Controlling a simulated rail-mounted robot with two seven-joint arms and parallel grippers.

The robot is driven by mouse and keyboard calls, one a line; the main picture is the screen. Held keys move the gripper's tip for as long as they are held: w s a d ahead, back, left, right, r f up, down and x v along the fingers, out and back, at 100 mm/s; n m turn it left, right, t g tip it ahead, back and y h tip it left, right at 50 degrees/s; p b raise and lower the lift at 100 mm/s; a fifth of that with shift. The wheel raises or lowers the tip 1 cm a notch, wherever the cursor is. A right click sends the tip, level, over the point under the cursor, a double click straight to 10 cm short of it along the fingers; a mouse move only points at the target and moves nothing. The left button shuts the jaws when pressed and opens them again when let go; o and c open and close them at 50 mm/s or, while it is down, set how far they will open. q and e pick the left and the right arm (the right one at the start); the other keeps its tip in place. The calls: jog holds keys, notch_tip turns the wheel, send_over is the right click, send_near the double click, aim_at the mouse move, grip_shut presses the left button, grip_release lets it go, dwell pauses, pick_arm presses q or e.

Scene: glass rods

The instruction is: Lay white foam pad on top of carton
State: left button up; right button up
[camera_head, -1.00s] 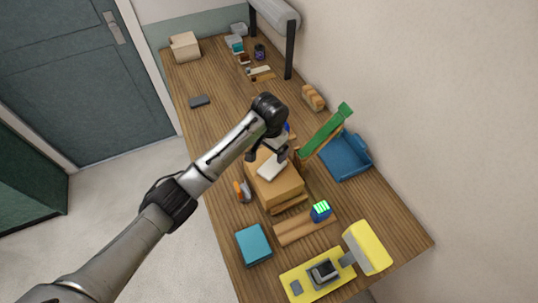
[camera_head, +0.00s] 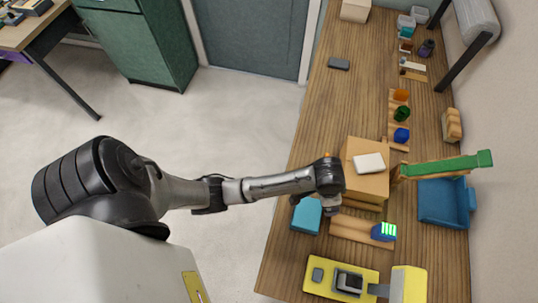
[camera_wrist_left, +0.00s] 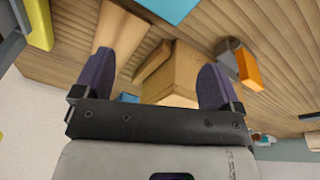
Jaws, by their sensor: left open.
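The white foam pad (camera_head: 369,163) lies flat on top of the cardboard carton (camera_head: 361,188). The pad covers part of the carton's top and looks to be inside its edges. My left gripper (camera_head: 332,208) is apart from the pad, just left of the carton's near corner and close to the teal box. In the left wrist view my left gripper (camera_wrist_left: 157,82) is open with nothing between its fingers. A tan box-like shape, probably the carton (camera_wrist_left: 180,72), shows beyond them. The pad does not show in that view. My right gripper is not in view.
Around the carton are a teal box (camera_head: 306,215), a wooden board (camera_head: 349,228) with a blue-green cube (camera_head: 384,231), a green strip (camera_head: 445,165), a blue tray (camera_head: 442,205) and a yellow device (camera_head: 320,277). The tabletop (camera_head: 335,115) beyond the carton's left side is clear.

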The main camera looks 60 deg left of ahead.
pick_arm(q)
jog(key=s+a+r+n+t, duration=0.1)
jog(key=s+a, duration=0.2)
jog(key=s, duration=0.7)
jog(key=s+a+r+n+t+y, duration=0.1)
jog(key=s+a, duration=0.2)
jog(key=s, duration=0.8)
jog(key=shift+s+a, duration=0.25)
jog(key=shift+a, duration=0.1)
